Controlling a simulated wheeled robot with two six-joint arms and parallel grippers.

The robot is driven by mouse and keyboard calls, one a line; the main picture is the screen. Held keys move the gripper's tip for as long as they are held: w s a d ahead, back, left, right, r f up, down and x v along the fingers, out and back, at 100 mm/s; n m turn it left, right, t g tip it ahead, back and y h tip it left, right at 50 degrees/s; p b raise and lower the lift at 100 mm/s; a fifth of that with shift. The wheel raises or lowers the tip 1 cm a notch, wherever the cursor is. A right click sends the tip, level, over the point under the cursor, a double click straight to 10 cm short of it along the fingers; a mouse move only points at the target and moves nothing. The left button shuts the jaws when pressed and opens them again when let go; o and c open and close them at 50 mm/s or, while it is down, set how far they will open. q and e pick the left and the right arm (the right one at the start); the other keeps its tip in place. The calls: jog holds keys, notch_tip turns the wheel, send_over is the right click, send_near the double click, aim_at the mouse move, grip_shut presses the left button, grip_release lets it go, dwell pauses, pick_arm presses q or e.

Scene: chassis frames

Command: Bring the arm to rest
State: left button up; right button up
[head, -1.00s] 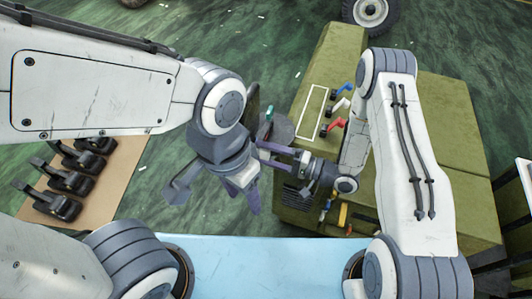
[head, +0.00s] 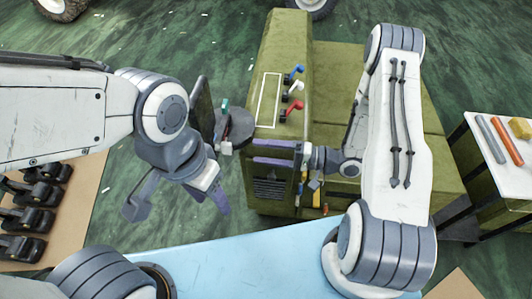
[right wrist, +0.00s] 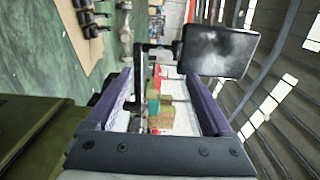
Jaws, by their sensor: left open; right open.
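My left arm comes in from the left in the head view. My left gripper (head: 180,203) hangs at its end with its two fingers spread apart and nothing between them. My right arm stands folded on the right. My right gripper (head: 258,152) points left in front of the green machine, with two purple fingers apart. In the right wrist view my right gripper (right wrist: 158,75) frames an open gap, with a small block stack, a dark post and a dark flat panel seen beyond. I see nothing held in either gripper.
The green machine (head: 338,100) with blue, white and red levers stands close behind my right arm. A table (head: 480,125) with grey and orange bars is at the right. Black tools lie on a brown board (head: 85,190) at left. A pale blue surface (head: 235,262) lies in front.

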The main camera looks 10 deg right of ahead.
jog(key=shift+s+d, duration=0.1)
jog(key=shift+d, duration=0.25)
dwell(0.3)
jog(key=w+a+f+n+h, duration=0.2)
jog(key=w+n+h, duration=0.3)
jog(key=w+h, duration=0.2)
notch_tip(320, 180, up, 6)
jog(key=n+h, duration=0.3)
jog(key=h, duration=0.3)
jog(key=s+a+r+n+g+h, duration=0.1)
jog(key=s+r+g, duration=0.2)
jog(key=s, duration=0.9)
jog(key=s+a+r+n+g+h, duration=0.1)
jog(key=s+r+n+g+h, duration=0.1)
jog(key=s+r, duration=0.5)
jog(key=s, duration=0.5)
jog(key=shift+s+g, duration=0.15)
jog(key=shift+g, duration=0.25)
